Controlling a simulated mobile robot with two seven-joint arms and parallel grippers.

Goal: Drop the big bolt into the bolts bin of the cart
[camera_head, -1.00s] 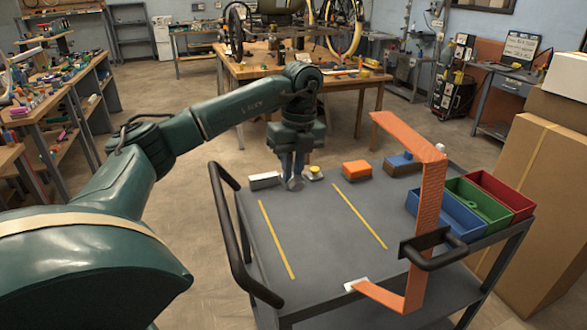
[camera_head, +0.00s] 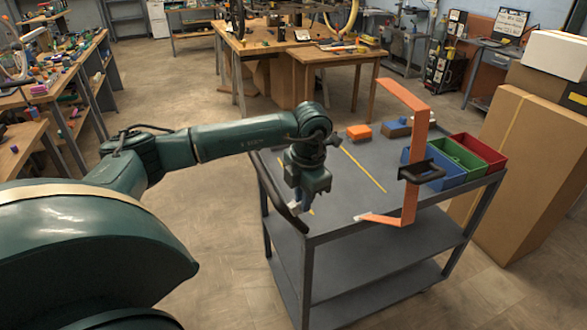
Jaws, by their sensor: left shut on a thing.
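My left gripper (camera_head: 299,202) points down over the near left corner of the cart's top (camera_head: 345,182), close to the black handle. It is shut on a small grey-white thing (camera_head: 296,209), apparently the big bolt, mostly hidden by the fingers. The cart bears three open bins at its right end: blue (camera_head: 432,178), green (camera_head: 459,157) and red (camera_head: 480,148). I see no readable label telling which is the bolts bin. My right gripper is not in view.
A tall bent orange strip (camera_head: 416,150) stands on the cart between my gripper and the bins. An orange block (camera_head: 358,132) and a blue-and-brown block (camera_head: 397,128) lie at the cart's far edge. Cardboard boxes (camera_head: 520,160) stand right of the cart.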

